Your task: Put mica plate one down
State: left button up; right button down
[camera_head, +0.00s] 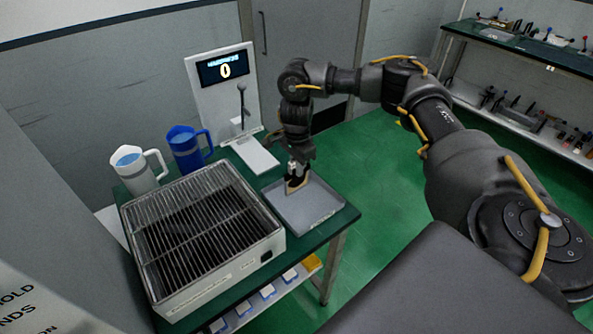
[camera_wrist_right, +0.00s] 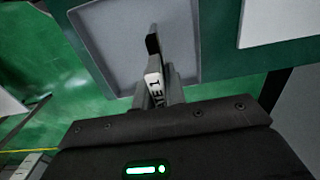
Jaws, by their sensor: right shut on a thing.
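My right gripper (camera_head: 297,174) is over the grey tray (camera_head: 312,214) at the right end of the table, fingers pointing down. It is shut on mica plate one (camera_head: 297,186), a small pale tan piece with a dark part, standing on edge below the fingers. In the right wrist view the gripper (camera_wrist_right: 158,88) shows above the tray (camera_wrist_right: 110,40), with the plate's dark end (camera_wrist_right: 152,42) past the fingertips. Pale lettering shows at the fingers. I cannot tell whether the plate touches the tray floor. My left gripper is not in view.
A metal grill box (camera_head: 200,235) stands left of the tray. Behind are a blue jug (camera_head: 186,150), a white jug (camera_head: 135,170) and a white stand with a display (camera_head: 224,85) and lever. Shelves with tools (camera_head: 530,50) are far right.

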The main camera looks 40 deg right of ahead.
notch_tip(320, 180, down, 2)
jog(key=shift+w+f, duration=0.1)
jog(key=shift+f, duration=0.25)
jog(key=c, duration=1.5)
grip_release()
jog(key=shift+o, duration=0.2)
jog(key=shift+r, duration=0.1)
jog(key=shift+r, duration=0.3)
notch_tip(320, 180, up, 12)
jog(key=shift+f, duration=0.1)
